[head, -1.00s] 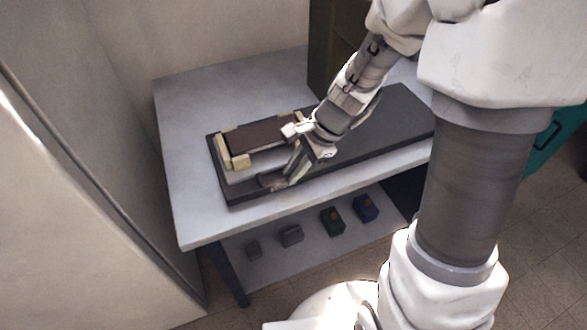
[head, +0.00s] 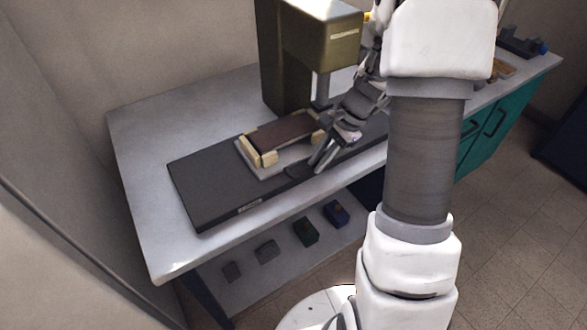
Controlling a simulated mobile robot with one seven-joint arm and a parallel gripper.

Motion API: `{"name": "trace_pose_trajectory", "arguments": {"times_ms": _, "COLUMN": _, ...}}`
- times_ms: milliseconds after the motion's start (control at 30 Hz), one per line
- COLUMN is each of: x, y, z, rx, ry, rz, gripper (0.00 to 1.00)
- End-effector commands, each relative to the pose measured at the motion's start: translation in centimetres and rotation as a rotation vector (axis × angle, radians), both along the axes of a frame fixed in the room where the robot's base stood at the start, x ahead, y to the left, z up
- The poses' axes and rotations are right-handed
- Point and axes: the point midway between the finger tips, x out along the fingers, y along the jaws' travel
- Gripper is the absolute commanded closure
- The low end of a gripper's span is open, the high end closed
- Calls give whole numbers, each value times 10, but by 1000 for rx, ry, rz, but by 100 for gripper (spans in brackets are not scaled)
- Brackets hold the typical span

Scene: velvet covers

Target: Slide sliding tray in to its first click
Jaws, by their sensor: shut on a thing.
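The sliding tray (head: 270,173) is a light grey plate that carries a dark brown slab (head: 284,132) between pale wooden blocks (head: 262,157). It sits partway along a long dark base (head: 205,188), with bare base to its left. My gripper (head: 319,164) is at the tray's front right side, low over the base, shut on what looks like the tray's dark handle (head: 299,171). The fingers and my wrist hide part of the handle and the tray's right end.
An olive press-like machine (head: 285,60) stands behind the base, its head and a grey post right of the tray. The base lies on a grey table (head: 140,130). Small blocks (head: 305,232) sit on the shelf below. A teal cabinet (head: 482,135) is at the right.

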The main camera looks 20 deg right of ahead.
Motion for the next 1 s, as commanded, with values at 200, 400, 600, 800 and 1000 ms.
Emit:
{"name": "trace_pose_trajectory", "arguments": {"times_ms": 200, "x": 11, "y": -38, "z": 1, "rx": -1, "ry": 1, "rz": -3, "gripper": 100}}
{"name": "trace_pose_trajectory", "arguments": {"times_ms": 400, "x": 15, "y": -54, "z": 0, "rx": -1, "ry": 0, "rz": -1, "gripper": 100}}
{"name": "trace_pose_trajectory", "arguments": {"times_ms": 600, "x": 17, "y": -58, "z": 0, "rx": -1, "ry": 0, "rz": 0, "gripper": 100}}
{"name": "trace_pose_trajectory", "arguments": {"times_ms": 800, "x": 17, "y": -58, "z": 0, "rx": -1, "ry": 0, "rz": 0, "gripper": 100}}
{"name": "trace_pose_trajectory", "arguments": {"times_ms": 1000, "x": 17, "y": -58, "z": 0, "rx": 0, "ry": 0, "rz": 0, "gripper": 61}}
